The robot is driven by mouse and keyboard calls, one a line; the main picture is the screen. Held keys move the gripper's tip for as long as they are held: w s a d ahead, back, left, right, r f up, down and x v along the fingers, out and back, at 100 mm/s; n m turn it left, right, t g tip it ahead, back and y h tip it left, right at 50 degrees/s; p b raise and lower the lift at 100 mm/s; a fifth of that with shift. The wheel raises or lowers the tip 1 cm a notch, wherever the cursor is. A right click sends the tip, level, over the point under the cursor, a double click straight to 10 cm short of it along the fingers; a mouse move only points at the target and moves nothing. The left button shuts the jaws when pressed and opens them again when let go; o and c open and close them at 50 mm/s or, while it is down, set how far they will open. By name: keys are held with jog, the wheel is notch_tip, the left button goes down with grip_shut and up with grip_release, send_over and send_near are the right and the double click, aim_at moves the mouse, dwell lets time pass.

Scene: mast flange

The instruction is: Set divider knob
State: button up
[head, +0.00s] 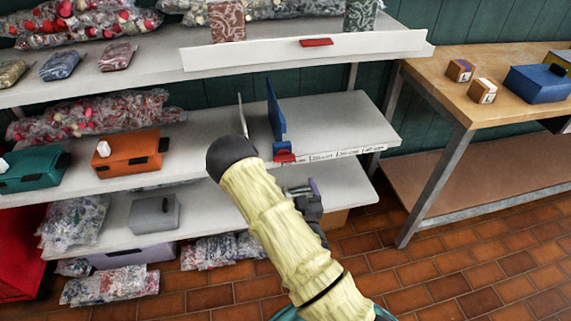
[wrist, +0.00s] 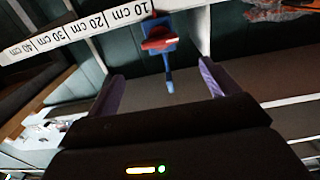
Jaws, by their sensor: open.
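The blue divider (head: 276,112) stands upright on the middle shelf (head: 345,118), near its right part. Its red knob (head: 284,156) sits at the shelf's front edge, beside the printed scale strip (head: 345,153). In the wrist view the divider (wrist: 170,66) and knob (wrist: 160,43) show ahead, near the "10 cm" mark of the strip (wrist: 78,32). My gripper (head: 303,189) is below and in front of the shelf edge in the head view, partly hidden by my arm. In the wrist view its purple fingers (wrist: 160,88) are apart, with nothing between them, and the knob lies beyond them.
A thin pale plate (head: 242,115) stands left of the divider, partly behind my arm. Orange (head: 128,154) and teal (head: 33,170) boxes sit further left. The upper shelf (head: 160,60) overhangs above. A wooden table (head: 480,100) stands at right; brick floor between is clear.

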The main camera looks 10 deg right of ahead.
aim_at(285, 161)
jog(key=w+b, duration=0.1)
jog(key=b, duration=0.2)
jog(key=w+b, duration=0.1)
jog(key=b, duration=0.2)
jog(key=shift+w+f, duration=0.15)
jog(key=shift+f, duration=0.15)
jog(key=shift+w+b, duration=0.1)
jog(key=shift+b, duration=0.6)
jog(key=w, duration=0.8)
jog(key=shift+w+r, duration=0.2)
jog(key=shift+w, duration=0.2)
jog(key=shift+a, duration=0.1)
jog(key=c, duration=1)
